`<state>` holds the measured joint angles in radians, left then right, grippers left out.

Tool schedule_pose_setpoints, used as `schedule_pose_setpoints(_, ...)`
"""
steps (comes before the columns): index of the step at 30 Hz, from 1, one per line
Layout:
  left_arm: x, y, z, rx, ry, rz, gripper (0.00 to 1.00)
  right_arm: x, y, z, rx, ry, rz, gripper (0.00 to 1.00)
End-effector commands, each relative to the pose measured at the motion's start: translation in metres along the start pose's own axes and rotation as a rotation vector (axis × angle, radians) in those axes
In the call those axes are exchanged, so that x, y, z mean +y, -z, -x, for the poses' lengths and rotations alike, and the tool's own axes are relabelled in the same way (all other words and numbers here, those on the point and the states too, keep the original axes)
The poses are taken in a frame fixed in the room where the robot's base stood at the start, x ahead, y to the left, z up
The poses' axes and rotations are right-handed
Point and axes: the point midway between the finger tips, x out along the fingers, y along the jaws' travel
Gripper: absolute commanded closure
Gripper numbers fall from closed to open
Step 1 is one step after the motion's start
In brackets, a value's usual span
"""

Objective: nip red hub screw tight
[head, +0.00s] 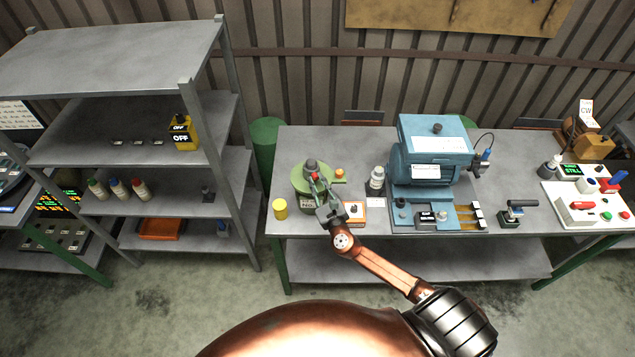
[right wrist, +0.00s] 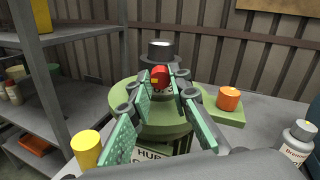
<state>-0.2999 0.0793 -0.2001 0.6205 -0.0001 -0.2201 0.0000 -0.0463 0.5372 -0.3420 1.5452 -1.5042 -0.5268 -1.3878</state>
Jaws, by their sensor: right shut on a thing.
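The red hub screw (right wrist: 160,77) sits on the side of the dark hub (right wrist: 161,52), which stands on top of the round green stand (right wrist: 125,95). My right gripper (head: 319,180) reaches the green stand (head: 299,184) from the front. In the right wrist view its green-padded fingers (right wrist: 160,86) come together at the red screw and are shut on it. The fingers partly cover the screw and the lower part of the hub. In the head view the screw shows only as a small red patch (head: 315,176). My left gripper is not in view.
A yellow cylinder (head: 280,209) stands left of the green stand. An orange knob (right wrist: 229,98) sits on a green tab at its right. A white bottle (head: 376,180) and a blue motor (head: 431,160) stand further right. Shelves (head: 160,130) are at the left.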

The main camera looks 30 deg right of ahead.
Motion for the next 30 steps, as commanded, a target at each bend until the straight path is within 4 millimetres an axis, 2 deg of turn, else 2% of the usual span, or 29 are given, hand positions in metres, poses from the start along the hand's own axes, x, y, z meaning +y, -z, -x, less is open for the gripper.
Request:
schedule_pose_setpoints(11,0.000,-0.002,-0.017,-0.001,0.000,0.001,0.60,0.001,0.002,0.000,-0.001,0.001,-0.160,1.00)
schedule_pose_setpoints(30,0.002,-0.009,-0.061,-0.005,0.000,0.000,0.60,0.000,0.003,0.000,0.000,0.000,-0.754,1.00)
